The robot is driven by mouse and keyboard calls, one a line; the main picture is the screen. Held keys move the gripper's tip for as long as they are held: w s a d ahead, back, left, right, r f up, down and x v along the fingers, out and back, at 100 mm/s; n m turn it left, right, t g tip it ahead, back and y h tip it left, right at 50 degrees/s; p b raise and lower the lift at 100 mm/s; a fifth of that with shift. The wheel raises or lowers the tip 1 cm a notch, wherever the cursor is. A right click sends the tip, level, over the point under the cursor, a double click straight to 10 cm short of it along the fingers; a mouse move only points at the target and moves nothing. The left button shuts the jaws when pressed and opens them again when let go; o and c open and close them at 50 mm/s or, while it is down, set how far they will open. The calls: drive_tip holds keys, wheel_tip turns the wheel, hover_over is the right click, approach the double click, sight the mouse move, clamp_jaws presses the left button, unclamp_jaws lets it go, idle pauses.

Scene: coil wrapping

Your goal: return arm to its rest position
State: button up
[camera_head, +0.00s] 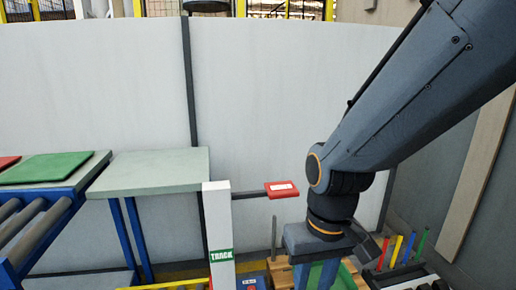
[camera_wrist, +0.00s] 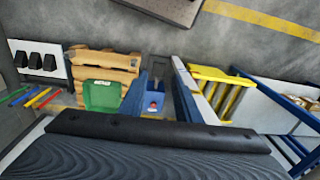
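My arm comes down from the upper right in the head view and bends at a round joint with an orange ring. My gripper (camera_head: 318,243) is at its end, low in the picture, pointing down. Its fingertips do not show clearly against the blue and green shapes below it. I see nothing clearly held.
A white post marked TRACK (camera_head: 218,235) stands left of my gripper, with a red plate (camera_head: 282,189) on a side bar. A grey-topped table (camera_head: 150,170) and roller conveyor (camera_head: 35,230) stand left. Coloured sticks (camera_head: 397,250) are at right. A green bin (camera_wrist: 102,95) sits by wooden blocks.

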drive_tip(key=s+d+r+m+p, duration=0.2)
drive_tip(key=d+r+p, duration=0.7)
drive_tip(key=r+p, duration=0.2)
drive_tip(key=shift+s+h+p, duration=0.15)
drive_tip(key=shift+h+p, duration=0.15)
drive_tip(key=shift+p, duration=0.95)
drive_tip(key=shift+s+m, duration=0.1)
drive_tip(key=shift+m, duration=0.2)
